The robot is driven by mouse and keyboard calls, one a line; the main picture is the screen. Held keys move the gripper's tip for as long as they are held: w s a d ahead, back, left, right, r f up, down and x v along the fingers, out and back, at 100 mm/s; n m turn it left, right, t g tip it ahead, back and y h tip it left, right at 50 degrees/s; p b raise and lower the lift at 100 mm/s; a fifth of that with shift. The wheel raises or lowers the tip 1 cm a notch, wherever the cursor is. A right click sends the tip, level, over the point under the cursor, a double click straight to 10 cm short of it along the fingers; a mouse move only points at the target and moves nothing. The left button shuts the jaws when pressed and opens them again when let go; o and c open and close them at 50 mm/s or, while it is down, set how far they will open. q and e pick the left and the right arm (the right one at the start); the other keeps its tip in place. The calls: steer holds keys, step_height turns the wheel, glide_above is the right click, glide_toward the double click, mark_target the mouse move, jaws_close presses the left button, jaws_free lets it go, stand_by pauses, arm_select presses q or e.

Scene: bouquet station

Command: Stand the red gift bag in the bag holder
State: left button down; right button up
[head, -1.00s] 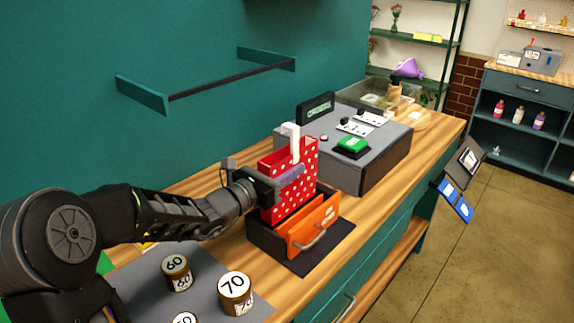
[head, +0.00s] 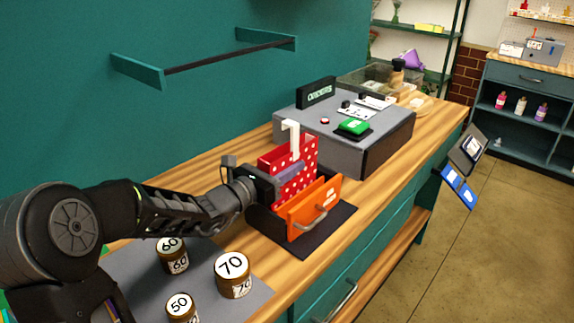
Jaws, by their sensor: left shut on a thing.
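The red gift bag (head: 300,186) with white dots and a white handle stands upright in the head view. My left gripper (head: 284,177) is shut on it from the left side. The bag holder is a dark open-topped box with an orange front (head: 315,207) and a grey handle. The lower part of the bag is down behind the orange front, inside the holder. Whether the bag's bottom touches the holder's floor is hidden. My right gripper is not in view.
A dark mat (head: 317,241) lies under the holder. A grey station (head: 340,133) with a green button stands just behind. Several numbered weights, including one marked 70 (head: 233,275), sit on a grey mat at front left. A bar rack (head: 225,55) hangs on the teal wall.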

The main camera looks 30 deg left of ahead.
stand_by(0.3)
arm_select(q)
steer(key=c, duration=0.9)
jaws_free()
steer(key=shift+o, duration=0.2)
steer(key=shift+s+a, duration=0.2)
steer(key=shift+s, duration=0.4)
steer(key=b+v, duration=0.1)
steer(key=v, duration=0.5)
steer(key=shift+s, duration=0.25)
